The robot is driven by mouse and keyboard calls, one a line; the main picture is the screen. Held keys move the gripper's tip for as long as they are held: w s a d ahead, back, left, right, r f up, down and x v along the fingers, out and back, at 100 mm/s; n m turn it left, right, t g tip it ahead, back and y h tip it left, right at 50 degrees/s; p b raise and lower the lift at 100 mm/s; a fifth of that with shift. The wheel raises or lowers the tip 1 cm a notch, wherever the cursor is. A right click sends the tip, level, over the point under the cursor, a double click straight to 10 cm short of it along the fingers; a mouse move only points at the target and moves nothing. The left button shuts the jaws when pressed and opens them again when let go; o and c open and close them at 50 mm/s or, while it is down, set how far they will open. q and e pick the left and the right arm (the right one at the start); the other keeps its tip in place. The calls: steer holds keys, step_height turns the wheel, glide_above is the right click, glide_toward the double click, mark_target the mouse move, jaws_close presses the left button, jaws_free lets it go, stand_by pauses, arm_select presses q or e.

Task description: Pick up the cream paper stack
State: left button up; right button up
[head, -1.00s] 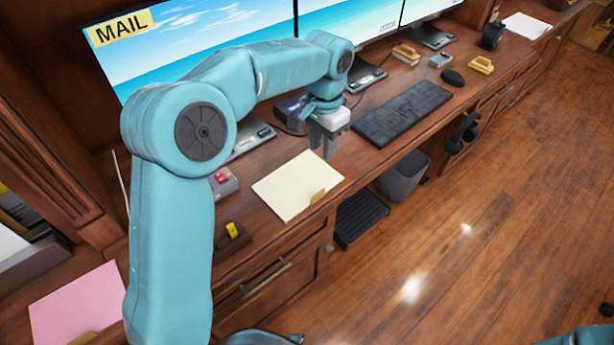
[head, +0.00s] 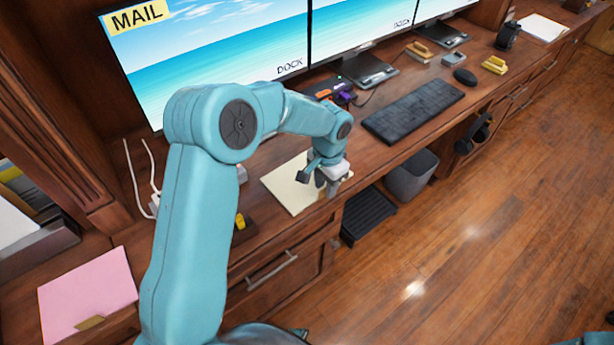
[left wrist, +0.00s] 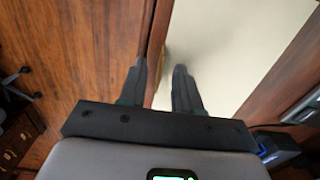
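The cream paper stack (head: 287,190) lies flat on the wooden desk near its front edge. My left gripper (head: 327,186) is at the stack's front right corner, pointing down, and hides the tab there. In the left wrist view the stack (left wrist: 240,45) fills the upper middle. There my left gripper (left wrist: 158,82) is open, with a clear gap between its fingers. One finger is over the stack's side and the other is over the desk edge side. The fingers look empty; I cannot tell if they touch the paper. My right gripper is not in view.
A pink paper stack (head: 88,292) lies at the lower left. A black keyboard (head: 413,110) and a mouse (head: 465,76) are to the right on the desk. Monitors (head: 215,60) stand behind. A grey bin (head: 410,175) is below the desk. The floor in front is open.

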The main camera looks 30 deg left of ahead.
arm_select(q)
steer(key=shift+w+f, duration=0.1)
steer(key=shift+f, duration=0.3)
jaws_close()
steer(key=shift+r, duration=0.1)
